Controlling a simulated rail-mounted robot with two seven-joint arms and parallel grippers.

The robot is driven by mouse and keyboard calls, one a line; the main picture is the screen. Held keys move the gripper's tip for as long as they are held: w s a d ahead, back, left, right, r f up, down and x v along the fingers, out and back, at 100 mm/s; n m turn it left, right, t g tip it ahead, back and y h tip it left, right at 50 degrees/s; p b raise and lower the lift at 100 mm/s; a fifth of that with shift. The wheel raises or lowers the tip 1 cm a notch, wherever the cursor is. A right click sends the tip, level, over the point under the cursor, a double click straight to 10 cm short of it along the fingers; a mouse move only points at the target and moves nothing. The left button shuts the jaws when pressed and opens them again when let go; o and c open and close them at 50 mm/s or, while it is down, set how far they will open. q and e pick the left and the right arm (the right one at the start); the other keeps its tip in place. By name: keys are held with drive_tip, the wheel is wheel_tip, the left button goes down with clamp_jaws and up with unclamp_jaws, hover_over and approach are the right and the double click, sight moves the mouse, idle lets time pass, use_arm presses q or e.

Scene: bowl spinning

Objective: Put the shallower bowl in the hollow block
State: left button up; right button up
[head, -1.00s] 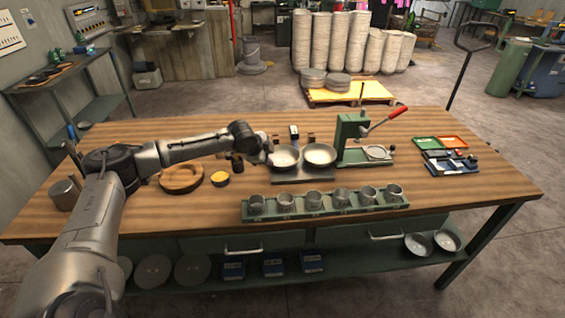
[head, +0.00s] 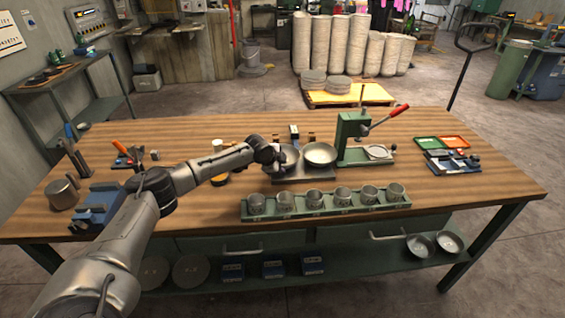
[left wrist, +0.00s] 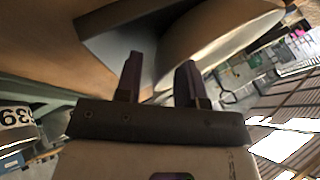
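Two grey metal bowls stand side by side on a dark plate (head: 303,175): a left bowl (head: 291,161) and a right bowl (head: 320,153). From here I cannot tell which is shallower. My left gripper (head: 277,156) is at the left rim of the left bowl. In the left wrist view my left gripper (left wrist: 160,82) has its fingers apart, with the bowl's pale curved side (left wrist: 205,35) close beyond them. I cannot tell whether they touch it. The round hollow wooden block is now mostly hidden behind my left arm. My right gripper is out of view.
A green press with a red lever (head: 352,135) stands right of the bowls. A green rack of metal cups (head: 325,205) lies in front. The front right table is clear.

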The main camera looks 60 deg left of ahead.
use_arm(q)
clamp_jaws()
idle(0.3)
idle(0.4)
